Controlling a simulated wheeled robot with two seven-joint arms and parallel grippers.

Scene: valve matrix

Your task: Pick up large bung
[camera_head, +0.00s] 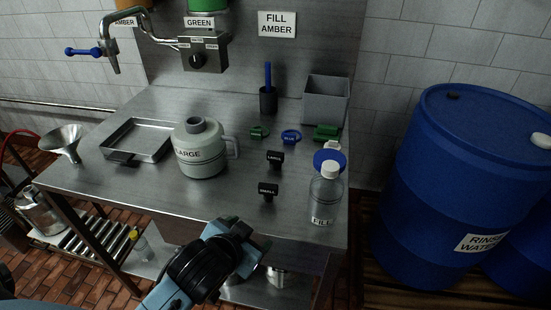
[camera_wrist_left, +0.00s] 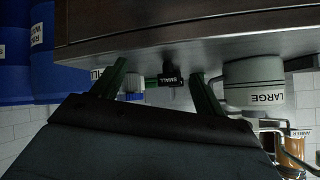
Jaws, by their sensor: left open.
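The large bung (camera_head: 275,157) is a black stopper labelled LARGE, standing on the steel bench behind the similar small bung (camera_head: 268,190). My left gripper (camera_head: 243,234) is at the bench's front edge, nearer the camera than both bungs and apart from them. In the left wrist view, which looks upside down, its two dark green fingers (camera_wrist_left: 158,72) are spread with nothing held between them. The small bung (camera_wrist_left: 171,76) shows in the gap, beyond the fingertips. I cannot make out the large bung in that view. My right gripper is not in view.
The grey LARGE jug (camera_head: 202,150) stands left of the bungs; it also shows in the wrist view (camera_wrist_left: 254,85). A clear FILL bottle (camera_head: 325,198) stands to the right. Green and blue caps (camera_head: 291,137) lie behind. A metal tray (camera_head: 137,141) is at left, a blue drum (camera_head: 455,180) at right.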

